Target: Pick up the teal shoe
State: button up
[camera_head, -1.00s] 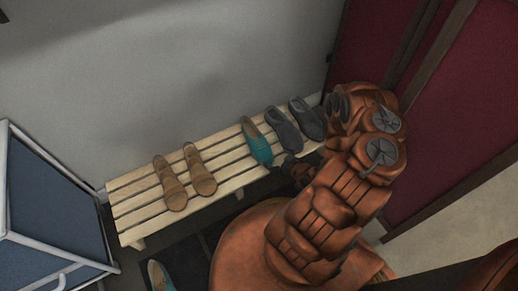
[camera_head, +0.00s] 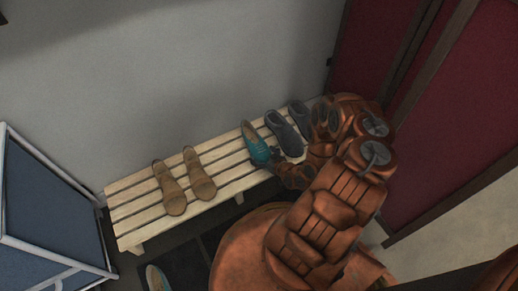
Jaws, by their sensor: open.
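A second teal shoe (camera_head: 157,278) stands on the floor at the bottom edge, partly cut off. My arm hides the right end of the bench.
Two dark grey shoes (camera_head: 285,134) stand close to the right of the teal shoe. Tan sandals (camera_head: 170,188) are on the bench's left part, with bare slats between. A blue panelled box with a pale frame (camera_head: 50,205) stands at left. The wall is behind.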

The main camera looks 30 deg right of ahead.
jog(key=c, duration=1.1)
